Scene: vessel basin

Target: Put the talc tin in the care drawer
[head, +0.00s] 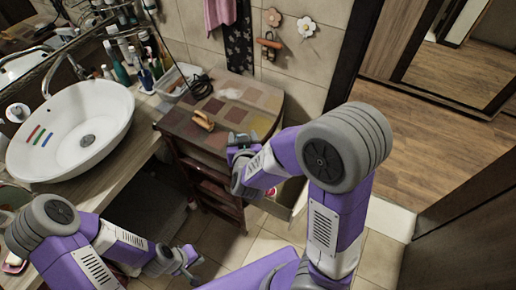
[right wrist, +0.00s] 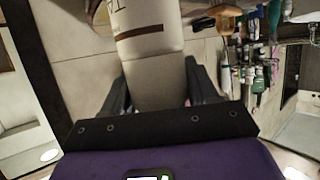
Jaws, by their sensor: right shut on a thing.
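The talc tin (right wrist: 152,50), a pale cylinder with dark lettering and a brown band, is between the fingers of my right gripper (right wrist: 157,88) in the right wrist view. The gripper is shut on it. In the head view my right gripper (head: 238,143) is at the right edge of the patchwork-topped cabinet; the tin cannot be made out clearly there. A pale panel (head: 299,204), perhaps the front of a pulled-out drawer, shows below my right forearm, which hides most of that area. My left gripper (head: 192,264) is low over the floor, its fingers apart and empty.
The cabinet top (head: 235,100) carries a tan object (head: 203,121) and a dark coiled item (head: 200,86). A white basin (head: 70,130) and several bottles stand on the left counter. A dark door frame (head: 352,50) is to the right. Tiled floor is clear in front.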

